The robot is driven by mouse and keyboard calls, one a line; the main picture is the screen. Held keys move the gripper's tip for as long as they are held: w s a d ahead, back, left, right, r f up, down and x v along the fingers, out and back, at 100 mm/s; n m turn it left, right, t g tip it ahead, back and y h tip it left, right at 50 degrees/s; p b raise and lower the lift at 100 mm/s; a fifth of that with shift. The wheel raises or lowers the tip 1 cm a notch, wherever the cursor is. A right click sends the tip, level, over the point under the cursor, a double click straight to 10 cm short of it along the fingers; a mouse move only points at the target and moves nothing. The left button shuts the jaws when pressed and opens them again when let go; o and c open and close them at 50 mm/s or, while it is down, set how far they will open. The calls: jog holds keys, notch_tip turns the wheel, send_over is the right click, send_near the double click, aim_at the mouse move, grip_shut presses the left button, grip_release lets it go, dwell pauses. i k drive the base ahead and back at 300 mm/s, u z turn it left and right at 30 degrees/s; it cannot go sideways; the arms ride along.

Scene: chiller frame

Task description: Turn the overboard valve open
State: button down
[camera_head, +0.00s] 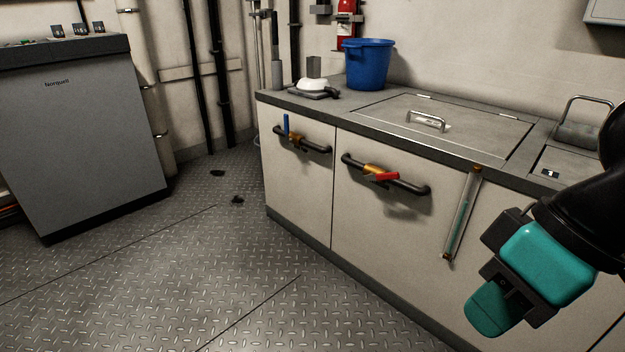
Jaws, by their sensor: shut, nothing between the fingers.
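Two short dark pipes with brass valves run along the front of the pale cabinet. The left valve (296,138) has a blue lever (286,125) standing upright, across its pipe. The right valve (374,169) has a red lever (382,177) lying roughly along its pipe. I see no readable label that tells which one is the overboard valve. My gripper (494,308) is teal and dark, at the lower right, in front of the cabinet. It is shut and empty, pointing down and left, apart from both valves and to the right of them.
A sight tube (463,213) hangs on the cabinet between the red-lever valve and my gripper. The cabinet top (350,103) carries a handled hatch (450,125) and a blue bucket (367,66). A grey unit (90,135) stands left. The plate floor (220,270) is mostly clear.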

aim_at(389, 174)
jog(key=u, duration=0.75)
jog(key=i, duration=0.95)
jog(key=z, duration=0.4)
